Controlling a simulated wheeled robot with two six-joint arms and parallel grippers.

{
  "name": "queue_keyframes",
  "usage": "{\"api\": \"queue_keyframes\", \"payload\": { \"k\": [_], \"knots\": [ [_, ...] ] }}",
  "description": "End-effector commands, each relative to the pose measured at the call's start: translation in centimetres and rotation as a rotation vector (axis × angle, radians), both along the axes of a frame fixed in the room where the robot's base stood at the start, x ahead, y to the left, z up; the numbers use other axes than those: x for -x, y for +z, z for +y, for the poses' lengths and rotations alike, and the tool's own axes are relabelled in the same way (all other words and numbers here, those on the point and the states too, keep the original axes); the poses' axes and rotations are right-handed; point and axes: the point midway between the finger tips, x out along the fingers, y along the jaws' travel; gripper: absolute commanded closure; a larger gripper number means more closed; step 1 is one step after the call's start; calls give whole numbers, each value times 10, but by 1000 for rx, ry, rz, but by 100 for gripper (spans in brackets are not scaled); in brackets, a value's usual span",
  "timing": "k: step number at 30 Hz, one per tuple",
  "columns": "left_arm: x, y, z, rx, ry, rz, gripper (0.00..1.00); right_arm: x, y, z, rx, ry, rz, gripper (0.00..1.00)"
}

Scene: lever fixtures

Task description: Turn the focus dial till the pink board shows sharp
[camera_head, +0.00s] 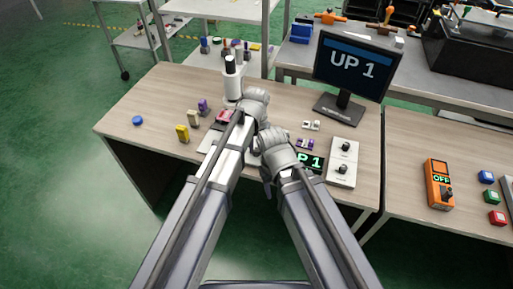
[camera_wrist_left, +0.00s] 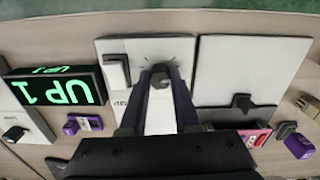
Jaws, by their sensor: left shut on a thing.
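The focus dial (camera_wrist_left: 160,80) is a dark knob on a pale box (camera_wrist_left: 115,50) in the left wrist view. My left gripper (camera_wrist_left: 160,74) has a finger on each side of the dial and is shut on it. In the head view my arms hide the dial. The pink board (camera_head: 227,116) lies below the white microscope (camera_head: 232,86), partly behind my left arm; its edge shows in the left wrist view (camera_wrist_left: 254,137). The monitor (camera_head: 352,67) reads "UP 1". My right arm ends close beside my left one; its fingers are hidden.
A small black display (camera_head: 311,162), also reading "UP 1", stands right of my arms, beside a pale panel with two knobs (camera_head: 343,162). Purple and yellow (camera_head: 182,133) small parts and a blue disc (camera_head: 137,120) lie on the table. An orange meter (camera_head: 438,184) reads "OFF".

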Motion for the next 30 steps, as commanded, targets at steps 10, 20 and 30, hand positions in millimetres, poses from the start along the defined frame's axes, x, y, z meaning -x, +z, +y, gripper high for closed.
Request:
{"api": "queue_keyframes", "payload": {
  "k": [10,20,30],
  "knots": [
    [0,0,0,0,-228,0,100,0,0,0,0,0,0,50],
    [0,0,0,0,-323,1,100,0,0,0,0,0,0,50],
    [0,0,0,0,-336,1,100,0,0,0,0,0,0,50]
  ]
}}
